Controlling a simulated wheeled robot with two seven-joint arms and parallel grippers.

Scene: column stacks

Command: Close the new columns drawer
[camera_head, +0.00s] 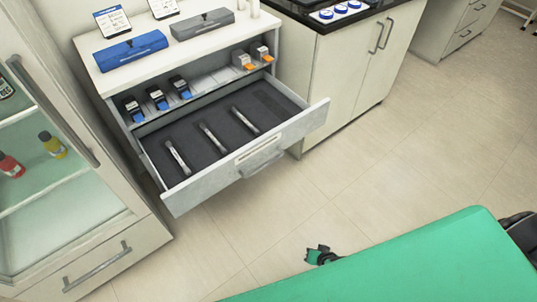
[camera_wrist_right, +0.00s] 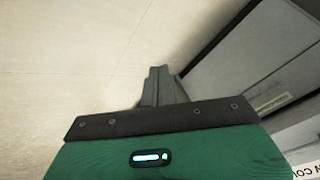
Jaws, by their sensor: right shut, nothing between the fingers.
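The new columns drawer (camera_head: 205,192) is pulled out of the white cabinet in the head view, with a grey bar handle (camera_head: 262,162) and a label on its front. Several slim columns (camera_head: 214,137) lie in its dark insert, and the slot at its right end looks empty. My right gripper (camera_head: 318,254) is in front of the drawer, low and to the right, apart from it. In the right wrist view its fingers (camera_wrist_right: 160,85) are together and empty. A pale panel with a partly cut-off label shows at the right there. My left gripper is not in view.
The shelf above the drawer holds several small blue-and-black and orange-and-white items. A blue case (camera_head: 131,50) and a grey case (camera_head: 202,24) lie on the cabinet top (camera_head: 165,32). A glass-door cabinet (camera_head: 72,190) stands at left. The floor in front is clear.

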